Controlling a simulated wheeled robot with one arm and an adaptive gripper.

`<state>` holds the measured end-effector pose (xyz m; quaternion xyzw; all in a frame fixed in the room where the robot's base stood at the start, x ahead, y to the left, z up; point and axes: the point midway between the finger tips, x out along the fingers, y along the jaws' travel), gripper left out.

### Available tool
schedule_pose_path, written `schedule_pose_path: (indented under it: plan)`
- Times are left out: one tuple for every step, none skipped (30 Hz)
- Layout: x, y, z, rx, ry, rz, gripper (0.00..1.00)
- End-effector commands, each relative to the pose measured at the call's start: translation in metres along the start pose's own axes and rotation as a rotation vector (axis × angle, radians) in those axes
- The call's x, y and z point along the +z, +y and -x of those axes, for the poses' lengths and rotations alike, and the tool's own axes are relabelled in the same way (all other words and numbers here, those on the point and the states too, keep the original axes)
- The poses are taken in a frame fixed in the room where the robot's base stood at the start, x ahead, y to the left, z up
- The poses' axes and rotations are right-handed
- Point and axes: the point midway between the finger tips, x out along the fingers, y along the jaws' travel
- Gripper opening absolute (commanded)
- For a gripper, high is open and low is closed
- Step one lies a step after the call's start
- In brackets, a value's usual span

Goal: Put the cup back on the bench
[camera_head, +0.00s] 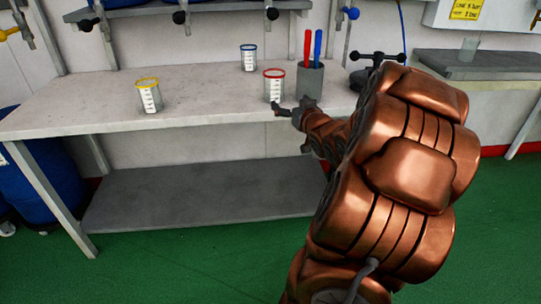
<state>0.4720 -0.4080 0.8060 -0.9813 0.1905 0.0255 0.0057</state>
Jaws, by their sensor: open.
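A clear cup with a red rim and a white measuring label (274,88) stands upright near the front edge of the pale bench (205,95). My gripper (288,108) is open, just in front of and below this cup at the bench edge. The cup's lower part lies close to a finger; I cannot tell whether they touch. A similar cup with a yellow rim (149,97) stands on the bench to the left. A cup with a blue rim (248,60) stands further back.
A grey holder (311,82) with a red and a blue stick stands right of the red-rimmed cup. Taps hang above the bench. Bench space between the yellow-rimmed and red-rimmed cups is clear.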

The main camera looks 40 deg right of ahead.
Motion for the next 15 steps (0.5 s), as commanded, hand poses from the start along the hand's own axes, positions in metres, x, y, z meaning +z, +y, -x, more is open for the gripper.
schedule_pose_path:
  plan:
    - [0.0,0.0,0.0,0.0,0.0,0.0,0.93]
    - [0.0,0.0,0.0,0.0,0.0,0.0,0.93]
    - [0.0,0.0,0.0,0.0,0.0,0.001,0.93]
    - [0.0,-0.001,0.0,0.0,-0.002,0.001,0.93]
    - [0.001,-0.002,-0.001,-0.001,-0.007,0.002,0.93]
    - [0.003,-0.005,-0.002,-0.001,-0.018,0.005,0.93]
    - [0.004,-0.008,-0.002,-0.001,-0.031,0.008,0.93]
    - [0.007,-0.011,-0.003,0.0,-0.05,0.012,0.93]
    - [0.013,-0.018,-0.004,0.0,-0.085,0.019,0.93]
    - [0.017,-0.024,-0.005,0.001,-0.112,0.025,0.93]
    - [0.023,-0.03,-0.005,0.003,-0.147,0.032,0.93]
    - [0.031,-0.039,-0.005,0.004,-0.196,0.041,0.93]
    - [0.039,-0.046,-0.004,0.006,-0.24,0.048,0.93]
    - [0.045,-0.054,-0.002,0.007,-0.28,0.055,0.93]
    - [0.055,-0.063,0.002,0.009,-0.336,0.065,0.93]
